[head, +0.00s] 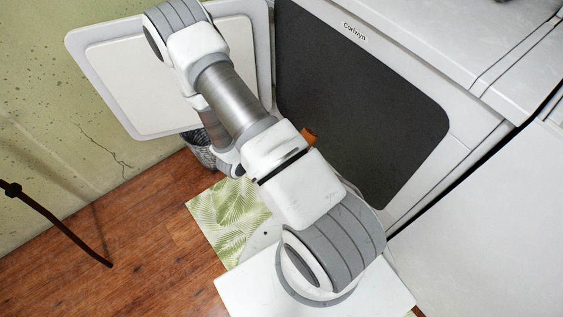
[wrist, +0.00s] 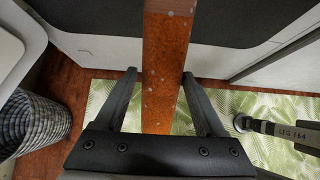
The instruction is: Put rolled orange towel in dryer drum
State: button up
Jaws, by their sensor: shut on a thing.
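The rolled orange towel (wrist: 166,60) is a long rust-orange bar with pale specks in the wrist view. It stands between the two fingers of my gripper (wrist: 160,75), which is shut on it, and runs up past the top edge. In the head view only a small orange end of the towel (head: 309,136) shows beside my arm, in front of the dryer's dark front. My gripper is hidden behind my arm there. The white dryer (head: 345,36) has a large dark rounded opening (head: 350,100); the drum inside cannot be made out. Its white door (head: 140,75) stands open to the left.
A grey woven basket (wrist: 35,122) stands on the wooden floor by the wall, below the door; it also shows in the head view (head: 200,150). A green leaf-patterned mat (head: 228,212) lies before the dryer. Another white appliance (head: 500,210) is at the right.

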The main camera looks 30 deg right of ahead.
jog(key=w+d+b, duration=0.3)
jog(key=d+b, duration=0.1)
jog(key=d, duration=3.1)
jog(key=shift+d, duration=0.1)
notch_tip(320, 180, down, 7)
jog(key=shift+f, duration=0.2)
jog(key=o, duration=1)
jog(key=shift+r, duration=0.1)
jog(key=shift+p+v, duration=2.9)
jog(key=shift+v, duration=5.8)
